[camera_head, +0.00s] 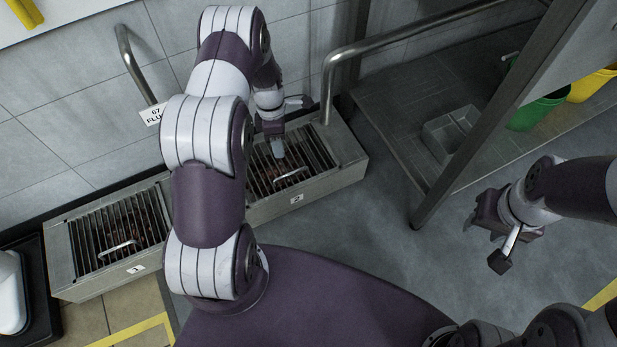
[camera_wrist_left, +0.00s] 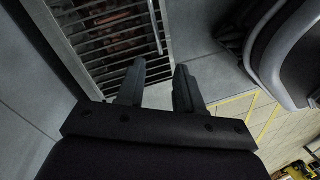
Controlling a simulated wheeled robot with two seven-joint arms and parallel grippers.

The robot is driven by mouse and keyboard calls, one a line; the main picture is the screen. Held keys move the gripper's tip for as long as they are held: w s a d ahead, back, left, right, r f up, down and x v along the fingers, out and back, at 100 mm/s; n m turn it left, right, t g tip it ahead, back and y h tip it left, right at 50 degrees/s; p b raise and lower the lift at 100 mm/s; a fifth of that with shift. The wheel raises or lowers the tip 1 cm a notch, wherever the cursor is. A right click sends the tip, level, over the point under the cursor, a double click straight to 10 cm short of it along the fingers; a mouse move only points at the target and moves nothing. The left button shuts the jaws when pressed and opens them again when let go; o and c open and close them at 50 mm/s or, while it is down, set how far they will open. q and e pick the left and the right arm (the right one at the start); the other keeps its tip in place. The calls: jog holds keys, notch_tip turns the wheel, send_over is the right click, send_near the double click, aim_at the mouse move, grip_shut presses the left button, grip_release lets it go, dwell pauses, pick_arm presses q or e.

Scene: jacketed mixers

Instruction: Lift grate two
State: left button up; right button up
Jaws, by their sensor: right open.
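Grate two (camera_head: 316,150) is a dark barred grate in the metal box labelled 2, with a pale bar handle (camera_head: 291,178) near its front edge. My left gripper (camera_head: 278,152) hangs over this grate, behind the handle in the head view. In the left wrist view, the left gripper (camera_wrist_left: 160,82) has its two fingers apart with nothing between them. The barred grate (camera_wrist_left: 105,42) lies beyond them, with its handle (camera_wrist_left: 156,25) ahead of the fingers. My right gripper (camera_head: 482,240) is open and empty, over the floor at the right.
Grate one (camera_head: 140,218) sits in a similar box labelled 1 at the left. Bent metal pipes (camera_head: 135,62) stand by the tiled wall. At the right are a metal frame leg (camera_head: 470,150), a green bucket (camera_head: 538,112) and a yellow bucket (camera_head: 590,86).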

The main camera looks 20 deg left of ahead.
pick_arm(q)
jog(key=w+r+n, duration=0.1)
jog(key=w+n, duration=0.1)
jog(key=n+b, duration=0.2)
jog(key=b, duration=0.6)
send_over(289, 178)
notch_tip(289, 178, down, 12)
jog(key=shift+f, duration=0.1)
pick_arm(e)
notch_tip(289, 178, down, 7)
jog(key=shift+s+d, duration=0.15)
pick_arm(q)
grip_shut()
